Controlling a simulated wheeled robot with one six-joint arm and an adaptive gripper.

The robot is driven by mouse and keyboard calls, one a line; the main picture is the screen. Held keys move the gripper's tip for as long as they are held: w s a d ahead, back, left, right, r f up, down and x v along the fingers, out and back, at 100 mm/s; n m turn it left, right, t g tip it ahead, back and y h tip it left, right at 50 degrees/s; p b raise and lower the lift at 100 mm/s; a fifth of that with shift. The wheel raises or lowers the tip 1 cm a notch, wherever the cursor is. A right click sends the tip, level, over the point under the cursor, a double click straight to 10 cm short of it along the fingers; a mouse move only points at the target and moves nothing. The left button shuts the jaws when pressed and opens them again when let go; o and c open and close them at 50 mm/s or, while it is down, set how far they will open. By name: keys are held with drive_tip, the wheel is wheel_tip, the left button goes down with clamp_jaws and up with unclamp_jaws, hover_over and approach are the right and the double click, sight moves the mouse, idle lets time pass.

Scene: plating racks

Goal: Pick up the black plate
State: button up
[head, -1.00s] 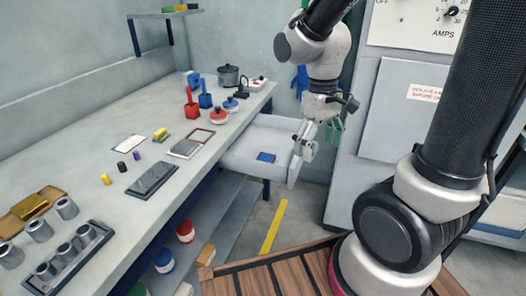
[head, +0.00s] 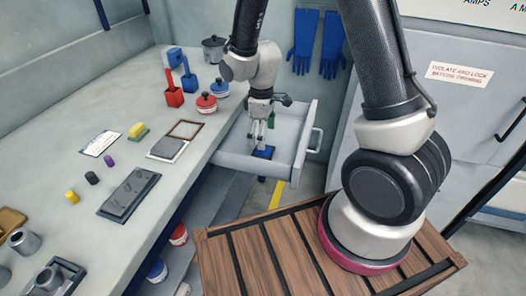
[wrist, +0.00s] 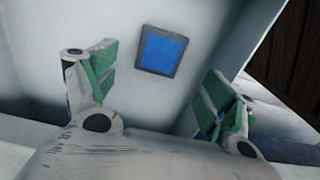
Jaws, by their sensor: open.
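A small square plate with a blue face and a dark grey-black border lies flat in the open drawer (head: 297,155); in the wrist view the plate (wrist: 161,51) shows whole. It is the only plate in the drawer, and I cannot tell whether its other side is black. In the head view the plate (head: 264,152) is partly behind my gripper. My gripper (head: 257,143) points down over the drawer, above the plate. In the wrist view my gripper (wrist: 160,78) is open and empty, with green pads on either side, and the plate lies beyond the fingertips, apart from them.
The drawer's walls surround the gripper closely. A slatted wooden platform (head: 290,250) is in front.

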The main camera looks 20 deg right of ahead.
sight(263, 153)
drive_tip(key=f, duration=0.6)
drive_tip(key=shift+s+d+f, duration=0.1)
drive_tip(key=shift+d, duration=0.1)
drive_tip(key=c, duration=1.5)
drive_tip(key=shift+c, duration=0.2)
